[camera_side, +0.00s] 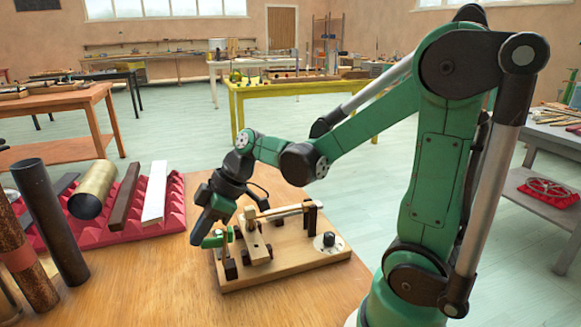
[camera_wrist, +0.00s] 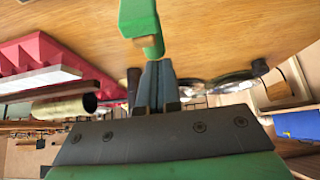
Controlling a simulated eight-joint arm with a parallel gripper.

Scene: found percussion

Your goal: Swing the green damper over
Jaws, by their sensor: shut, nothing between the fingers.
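The green damper (camera_side: 214,241) is a short green bar at the left end of a wooden board (camera_side: 290,272). Its green body also shows at the top of the wrist view (camera_wrist: 139,18), with a pale pad at its lower end. My gripper (camera_side: 197,236) points down beside the damper, at its left end in the side view. The dark fingers (camera_wrist: 158,66) are together and hold nothing. In the wrist view their tips lie close to the damper's padded end; I cannot tell whether they touch it.
The board carries a wooden block (camera_side: 254,236), a pale wooden beater (camera_side: 285,210) and a black knob (camera_side: 329,239). A red ridged foam mat (camera_side: 105,232) with bars and a brass tube (camera_side: 94,189) lies to the left. Dark upright tubes (camera_side: 50,220) stand at the front left. The table front is clear.

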